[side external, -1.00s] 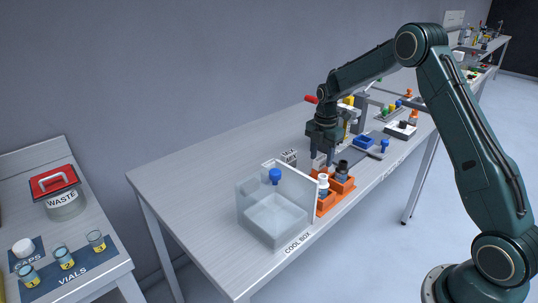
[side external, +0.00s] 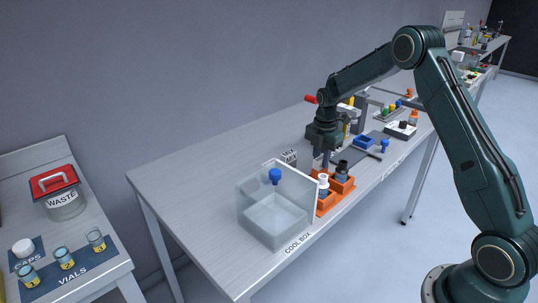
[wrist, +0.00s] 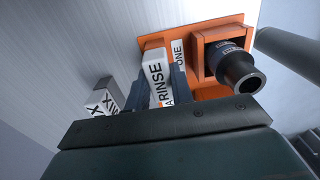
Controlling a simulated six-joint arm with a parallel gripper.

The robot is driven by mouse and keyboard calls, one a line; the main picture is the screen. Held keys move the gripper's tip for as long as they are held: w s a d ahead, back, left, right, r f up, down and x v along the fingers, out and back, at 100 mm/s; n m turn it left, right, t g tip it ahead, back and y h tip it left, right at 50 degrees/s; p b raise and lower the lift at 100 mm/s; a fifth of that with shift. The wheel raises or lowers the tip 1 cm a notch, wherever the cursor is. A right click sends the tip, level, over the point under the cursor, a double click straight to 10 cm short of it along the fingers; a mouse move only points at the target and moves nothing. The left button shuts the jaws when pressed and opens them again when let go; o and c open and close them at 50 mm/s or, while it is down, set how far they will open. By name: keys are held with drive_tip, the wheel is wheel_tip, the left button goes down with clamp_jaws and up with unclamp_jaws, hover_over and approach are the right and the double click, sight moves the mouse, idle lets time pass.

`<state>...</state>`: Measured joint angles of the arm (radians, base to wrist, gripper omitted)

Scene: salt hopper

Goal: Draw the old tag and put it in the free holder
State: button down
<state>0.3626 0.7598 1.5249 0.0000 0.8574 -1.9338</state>
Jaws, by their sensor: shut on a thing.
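A white tag (wrist: 155,66) marked RINSE is between the fingers of my gripper (wrist: 165,88) in the wrist view. My gripper (side external: 324,162) is shut on it and points down over the back end of the orange holder block (side external: 325,205). A white block marked MIX (wrist: 108,96) stands apart, left of the gripper.
A dark open-necked piece (wrist: 238,72) stands in a square socket of the orange block. A clear cool box (side external: 270,215) with a blue knob (side external: 275,176) is close by. A blue tray (side external: 364,142) lies behind to the right.

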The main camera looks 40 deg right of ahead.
sight(321, 158)
drive_tip(key=shift+r, duration=0.45)
drive_tip(key=shift+r, duration=0.35)
drive_tip(key=shift+r, duration=0.65)
drive_tip(key=shift+r, duration=0.4)
drive_tip(key=shift+r, duration=0.3)
drive_tip(key=shift+r, duration=0.7)
drive_tip(key=shift+w+a, duration=0.1)
